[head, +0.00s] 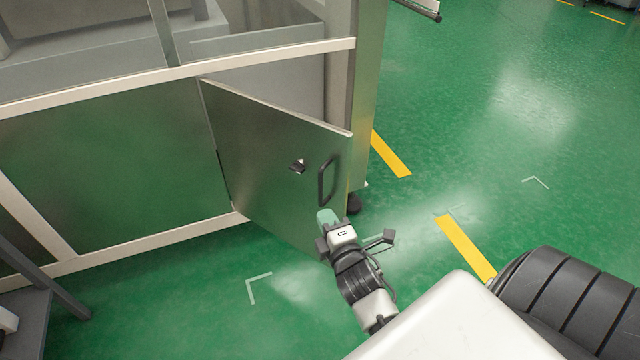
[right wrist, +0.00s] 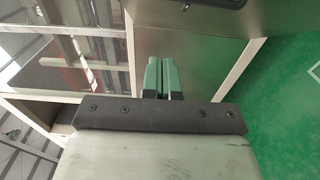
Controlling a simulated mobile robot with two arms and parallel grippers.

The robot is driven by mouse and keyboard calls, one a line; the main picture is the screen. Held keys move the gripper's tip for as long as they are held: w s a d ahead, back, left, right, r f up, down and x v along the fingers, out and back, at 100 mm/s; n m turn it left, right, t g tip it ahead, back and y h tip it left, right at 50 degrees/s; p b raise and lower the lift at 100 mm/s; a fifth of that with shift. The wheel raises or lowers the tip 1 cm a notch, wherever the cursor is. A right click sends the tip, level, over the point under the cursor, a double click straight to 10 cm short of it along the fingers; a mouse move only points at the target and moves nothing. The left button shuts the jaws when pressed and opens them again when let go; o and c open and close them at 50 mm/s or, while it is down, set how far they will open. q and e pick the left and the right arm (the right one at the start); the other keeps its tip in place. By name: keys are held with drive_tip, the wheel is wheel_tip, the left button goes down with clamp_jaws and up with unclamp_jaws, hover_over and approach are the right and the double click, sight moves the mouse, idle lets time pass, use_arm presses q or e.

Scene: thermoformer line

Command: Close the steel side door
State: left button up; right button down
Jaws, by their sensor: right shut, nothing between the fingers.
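The steel side door (head: 260,160) stands partly open, hinged at its left edge and swung out from the machine's lower bay. It carries a black handle (head: 326,181) near its free edge and a small dark latch (head: 298,166) left of the handle. My right gripper (head: 327,217) is shut and empty, just below the handle and in front of the door's lower right part; I cannot tell whether it touches. In the right wrist view its two green fingers (right wrist: 161,77) are together, with the door face (right wrist: 190,35) beyond. My left gripper is out of view.
The machine frame (head: 130,80) has pale rails and a steel corner post (head: 367,90) right of the opening. A grey stand (head: 40,300) is at the lower left. Green floor with yellow stripes (head: 465,247) is clear to the right.

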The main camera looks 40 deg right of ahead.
sight(321, 183)
drive_tip(key=x, duration=0.3)
drive_tip(key=d+x, duration=0.1)
drive_tip(key=x, duration=0.2)
drive_tip(key=d+x, duration=0.1)
drive_tip(key=x, duration=0.3)
drive_tip(key=shift+s+p, duration=0.15)
drive_tip(key=shift+p, duration=0.2)
drive_tip(key=shift+w+d, duration=0.25)
drive_tip(key=shift+d, duration=0.2)
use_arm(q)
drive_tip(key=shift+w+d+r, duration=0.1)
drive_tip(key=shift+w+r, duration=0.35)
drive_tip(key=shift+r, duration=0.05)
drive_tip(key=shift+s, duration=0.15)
